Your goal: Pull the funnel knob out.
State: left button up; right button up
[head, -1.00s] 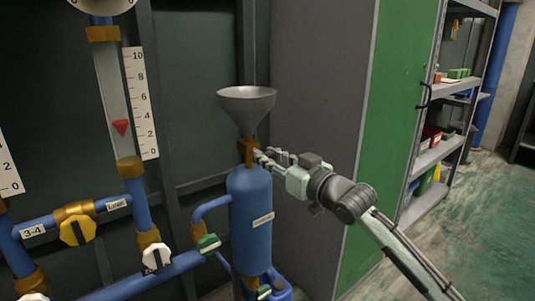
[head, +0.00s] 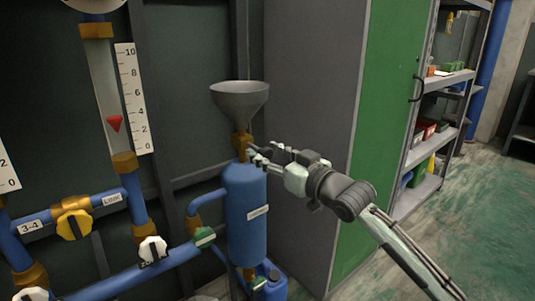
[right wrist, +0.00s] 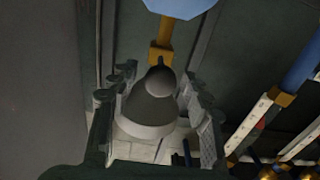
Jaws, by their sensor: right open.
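The grey funnel (head: 240,97) stands upright on a brass fitting (head: 240,146) above a blue tank (head: 246,212). My right gripper (head: 258,153) is at the right side of that fitting, just below the funnel. In the right wrist view, a dark rounded knob (right wrist: 160,80) lies between the spread fingers of my right gripper (right wrist: 157,88), in front of the funnel (right wrist: 146,120) and brass fitting (right wrist: 161,50). The fingers are open, one on each side; contact with the knob is not visible. In the head view the knob cannot be clearly made out. My left gripper is not in view.
Blue pipes with a yellow valve (head: 73,225), a white valve (head: 152,250) and a green valve (head: 204,237) run left of the tank. A grey and green cabinet (head: 376,130) stands right of it, with shelves (head: 434,135) beyond. Open floor lies at right.

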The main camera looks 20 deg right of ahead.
jog(key=v, duration=1.2)
dwell(0.3)
